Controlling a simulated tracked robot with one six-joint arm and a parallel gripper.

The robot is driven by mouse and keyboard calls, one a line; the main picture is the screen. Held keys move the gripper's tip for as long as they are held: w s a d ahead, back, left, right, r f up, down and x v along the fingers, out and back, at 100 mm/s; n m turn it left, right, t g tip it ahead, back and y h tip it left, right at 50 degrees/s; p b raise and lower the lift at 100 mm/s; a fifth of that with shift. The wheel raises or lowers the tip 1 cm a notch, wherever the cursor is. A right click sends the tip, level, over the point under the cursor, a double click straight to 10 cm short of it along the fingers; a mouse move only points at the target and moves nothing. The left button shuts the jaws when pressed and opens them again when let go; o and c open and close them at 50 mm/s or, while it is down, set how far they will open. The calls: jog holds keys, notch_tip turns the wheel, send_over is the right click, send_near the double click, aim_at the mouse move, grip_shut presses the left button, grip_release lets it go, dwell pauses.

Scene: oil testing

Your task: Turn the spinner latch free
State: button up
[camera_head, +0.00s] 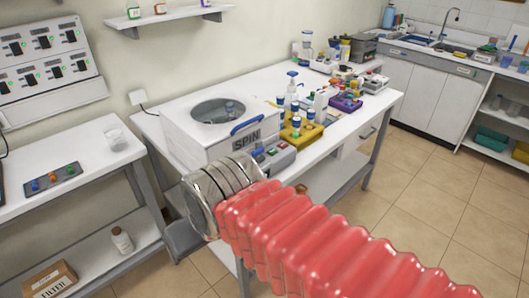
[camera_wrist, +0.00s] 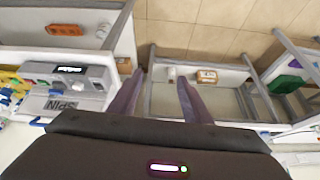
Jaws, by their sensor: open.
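The spinner is a white box marked SPIN (camera_head: 246,140) on the bench in the head view, with a round opening in its top. A blue handle-like piece (camera_head: 247,124) sits on its top front edge; I cannot tell for sure that it is the latch. In the wrist view the spinner's SPIN label (camera_wrist: 60,104) appears upside down at the left. My gripper (camera_wrist: 160,77) is open and empty, its two fingers apart over the floor and a low shelf, to the right of the spinner. In the head view my metal wrist cuff is in front of the bench; the fingertips are not clear.
A grey control panel (camera_head: 272,157) stands beside the spinner's front. A yellow rack (camera_head: 301,132) of bottles and a purple tray (camera_head: 346,103) stand farther right on the bench. A side table (camera_head: 90,160) with a cup (camera_head: 115,136) is at the left. Tiled floor is open at the right.

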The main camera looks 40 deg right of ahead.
jog(key=shift+o, duration=1.4)
jog(key=shift+w+f+m+g+y, duration=0.35)
jog(key=shift+f+m, duration=0.15)
jog(key=shift+m, duration=0.5)
jog(key=w+d+m+y, duration=0.1)
jog(key=m, duration=0.2)
jog(key=w+d+f+m, duration=0.1)
jog(key=w+m, duration=0.1)
jog(key=m, duration=0.1)
jog(key=w+d+f+m+y, duration=0.1)
jog(key=m, duration=0.1)
jog(key=shift+w+d+m+y, duration=0.15)
jog(key=shift+w+m+y, duration=0.2)
jog(key=shift+w+m, duration=0.05)
jog(key=m+t+h, duration=0.3)
jog(key=m+t, duration=0.6)
jog(key=m, duration=1.6)
send_near(259, 151)
jog(key=v, duration=0.6)
jog(key=shift+d+r, duration=0.15)
jog(key=shift+r, duration=0.05)
jog(key=shift+w+n, duration=0.15)
jog(key=shift+n, duration=0.15)
jog(key=shift+g, duration=0.25)
jog(key=x, duration=1.3)
jog(key=shift+w+f, duration=0.1)
jog(key=shift+w, duration=0.15)
